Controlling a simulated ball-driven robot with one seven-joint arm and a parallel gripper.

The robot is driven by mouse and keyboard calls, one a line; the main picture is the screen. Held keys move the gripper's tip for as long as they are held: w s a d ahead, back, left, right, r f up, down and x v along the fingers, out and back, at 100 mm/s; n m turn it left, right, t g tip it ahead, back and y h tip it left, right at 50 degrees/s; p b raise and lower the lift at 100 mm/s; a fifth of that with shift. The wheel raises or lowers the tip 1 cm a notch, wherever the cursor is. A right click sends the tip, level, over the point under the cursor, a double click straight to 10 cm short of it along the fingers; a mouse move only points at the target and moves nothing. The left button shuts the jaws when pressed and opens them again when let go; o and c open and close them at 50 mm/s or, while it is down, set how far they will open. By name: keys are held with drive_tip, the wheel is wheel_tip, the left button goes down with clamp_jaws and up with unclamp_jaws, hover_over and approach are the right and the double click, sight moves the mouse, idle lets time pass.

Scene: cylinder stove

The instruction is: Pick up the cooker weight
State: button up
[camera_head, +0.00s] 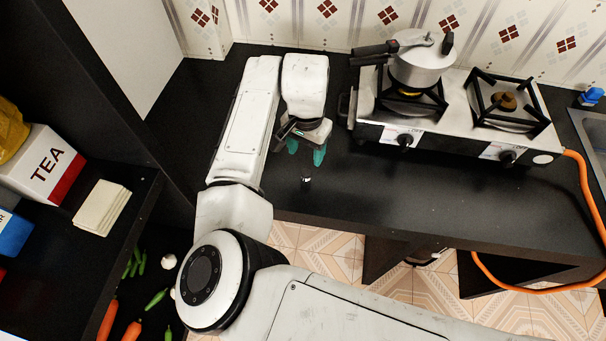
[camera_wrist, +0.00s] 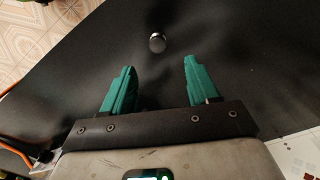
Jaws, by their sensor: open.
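The cooker weight (camera_head: 306,183) is a small dark piece with a shiny part, standing on the black counter near its front edge. In the wrist view the cooker weight (camera_wrist: 157,42) shows as a small round cap beyond the fingertips, roughly between their lines. My gripper (camera_head: 306,154) has green fingers and is over the counter, behind the weight in the head view. In the wrist view my gripper (camera_wrist: 160,62) is open and empty, with a wide gap between the fingers. The fingers are apart from the weight.
A two-burner stove (camera_head: 373,133) stands to the right with a pressure cooker (camera_head: 421,66) on its left burner. An orange hose (camera_head: 585,190) hangs at the right. A shelf with a tea box (camera_head: 45,165) stands at left. The counter (camera_head: 400,195) around the weight is clear.

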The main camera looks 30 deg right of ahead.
sight(306, 171)
drive_tip(key=f+p, duration=0.1)
drive_tip(key=f, duration=0.8)
drive_tip(key=shift+s+f, duration=0.2)
clamp_jaws()
drive_tip(key=shift+r, duration=0.1)
idle(0.3)
